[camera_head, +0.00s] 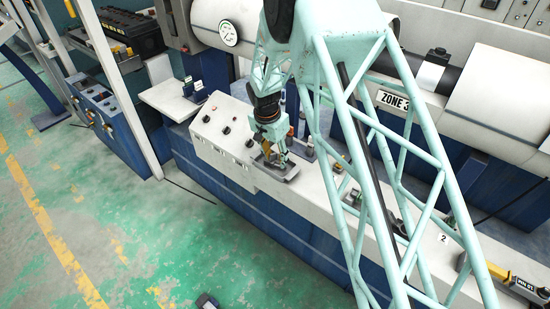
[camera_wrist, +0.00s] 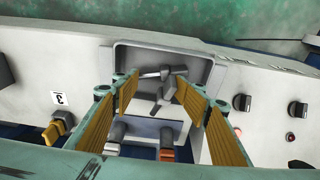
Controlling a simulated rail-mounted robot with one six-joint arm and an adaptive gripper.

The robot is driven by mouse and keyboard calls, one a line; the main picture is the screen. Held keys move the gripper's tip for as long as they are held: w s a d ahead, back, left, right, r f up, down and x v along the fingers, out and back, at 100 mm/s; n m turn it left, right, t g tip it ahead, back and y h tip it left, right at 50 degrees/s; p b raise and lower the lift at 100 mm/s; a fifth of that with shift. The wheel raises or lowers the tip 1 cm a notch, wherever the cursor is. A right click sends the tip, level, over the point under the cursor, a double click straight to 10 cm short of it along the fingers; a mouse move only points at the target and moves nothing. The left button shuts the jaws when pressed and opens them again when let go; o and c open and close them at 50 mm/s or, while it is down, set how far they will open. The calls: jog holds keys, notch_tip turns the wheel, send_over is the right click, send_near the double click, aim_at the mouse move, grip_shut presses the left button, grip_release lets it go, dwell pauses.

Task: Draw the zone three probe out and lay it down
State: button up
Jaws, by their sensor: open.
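My gripper (camera_head: 272,152) is open, pointing down over a shallow grey tray (camera_head: 290,172) on the white ledge. In the wrist view its yellow-padded fingers (camera_wrist: 160,92) stand apart on either side of the tray (camera_wrist: 122,58). Several small grey pieces (camera_wrist: 166,90) show between the fingers; nothing is seen gripped, and I cannot tell what they are. A fitting with a yellow part (camera_wrist: 62,122) sits by a label "3" (camera_wrist: 59,98), left of the fingers; I cannot tell whether it is the zone three probe. A "ZONE 3" plate (camera_head: 393,100) marks the barrel.
Grey and orange-topped cylinders (camera_wrist: 167,155) stand in a holder below the tray in the wrist view. Black and red knobs (camera_wrist: 297,110) are on the panel to its right. A yellow and black handheld device (camera_head: 515,283) lies at the ledge's right end.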

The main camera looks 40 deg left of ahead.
jog(key=shift+r, duration=0.1)
notch_tip(320, 180, up, 12)
jog(key=s, duration=0.2)
jog(key=shift+f, duration=0.2)
dwell(0.5)
jog(key=shift+w+d, duration=0.1)
dwell(1.0)
